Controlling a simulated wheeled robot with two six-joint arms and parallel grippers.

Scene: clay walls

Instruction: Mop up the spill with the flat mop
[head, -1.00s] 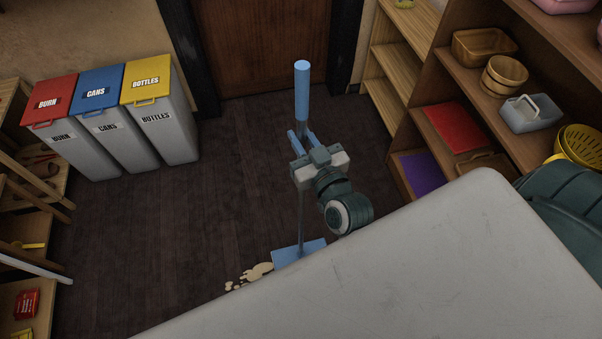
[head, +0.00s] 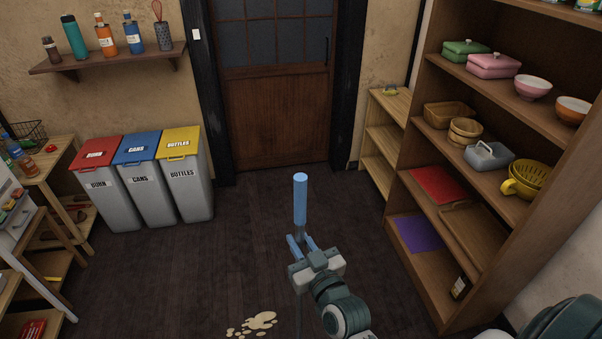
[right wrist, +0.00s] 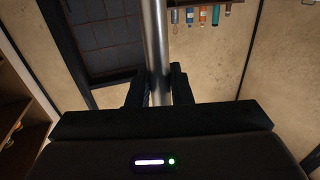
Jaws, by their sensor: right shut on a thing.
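The flat mop stands upright in front of me, its blue handle grip (head: 300,200) at the top in the head view. My right gripper (head: 300,243) is shut on the mop below that grip. In the right wrist view the mop's grey metal pole (right wrist: 156,50) runs between the dark fingers of the gripper (right wrist: 158,88). The mop's flat head is below the head view's edge and hidden. The spill, a cream-coloured patch with small blots (head: 256,323), lies on the dark floor to the left of the mop pole. My left gripper does not show.
Burn, cans and bottles bins (head: 148,180) stand by the left wall. A tall brown shelf (head: 478,222) with bowls and baskets stands at the right. A low wooden rack (head: 381,130) is beside the door (head: 275,110). The dark floor (head: 240,250) between is clear.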

